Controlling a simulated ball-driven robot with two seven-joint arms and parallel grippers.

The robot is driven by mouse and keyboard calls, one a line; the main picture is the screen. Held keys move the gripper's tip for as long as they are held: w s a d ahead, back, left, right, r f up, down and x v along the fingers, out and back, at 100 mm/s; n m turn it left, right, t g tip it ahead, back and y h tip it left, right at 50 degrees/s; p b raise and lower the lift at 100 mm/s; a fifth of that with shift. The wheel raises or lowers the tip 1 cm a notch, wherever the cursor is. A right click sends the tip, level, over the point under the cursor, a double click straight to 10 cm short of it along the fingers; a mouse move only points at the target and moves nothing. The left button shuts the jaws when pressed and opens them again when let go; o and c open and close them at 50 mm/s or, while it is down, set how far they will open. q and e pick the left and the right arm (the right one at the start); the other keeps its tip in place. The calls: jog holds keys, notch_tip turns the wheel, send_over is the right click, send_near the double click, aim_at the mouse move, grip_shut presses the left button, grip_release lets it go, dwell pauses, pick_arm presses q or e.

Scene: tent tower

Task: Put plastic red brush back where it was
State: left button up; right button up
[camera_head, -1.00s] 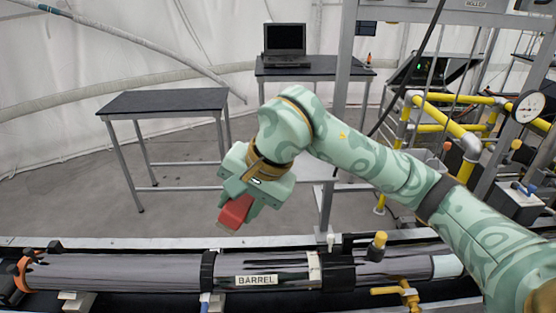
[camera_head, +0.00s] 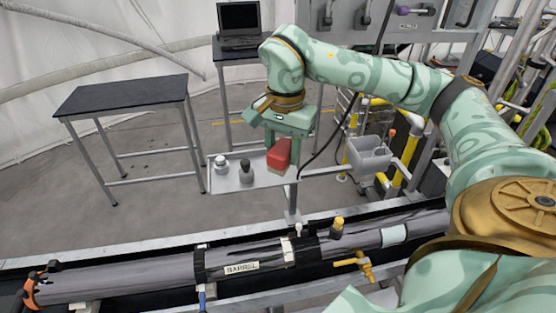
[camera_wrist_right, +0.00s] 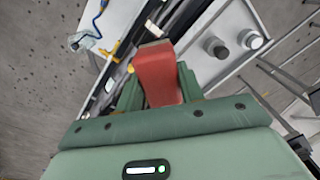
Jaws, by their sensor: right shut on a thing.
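The red plastic brush (camera_head: 280,152) is held in my right gripper (camera_head: 281,150), which is shut on it. In the head view the brush hangs below the fingers over the right part of a small grey tray shelf (camera_head: 222,184). I cannot tell whether it touches the shelf. The brush (camera_wrist_right: 160,75) also shows in the right wrist view between the fingers, with the shelf (camera_wrist_right: 232,72) beyond it. The left gripper is not in view.
On the shelf stand a pale knobbed object (camera_head: 221,163) and a dark one (camera_head: 246,172), left of the brush. A grey bin (camera_head: 369,154) is to the right. The long barrel (camera_head: 130,275) lies in front. A black table (camera_head: 125,92) stands behind.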

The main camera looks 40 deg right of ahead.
jog(key=shift+s+d+f+m, duration=0.15)
jog(key=shift+s+d+m, duration=0.35)
jog(key=shift+s+d, duration=0.3)
jog(key=w+d+f+p, duration=0.1)
jog(key=w+d+f, duration=0.1)
jog(key=w+f, duration=0.1)
jog(key=w+d+f+p, duration=0.1)
jog(key=w+d+f, duration=0.1)
jog(key=w+f, duration=0.1)
jog(key=w+d+f+p, duration=0.1)
jog(key=w+d+f, duration=0.1)
jog(key=w, duration=0.3)
jog(key=shift+w+f, duration=0.1)
jog(key=shift+f, duration=0.4)
jog(key=shift+w+d+f, duration=0.1)
jog(key=shift+w+f, duration=0.25)
jog(key=shift+f, duration=0.25)
notch_tip(320, 180, down, 2)
jog(key=shift+f+p, duration=0.2)
jog(key=shift+p, duration=0.45)
jog(key=shift+f, duration=0.3)
jog(key=o, duration=0.9)
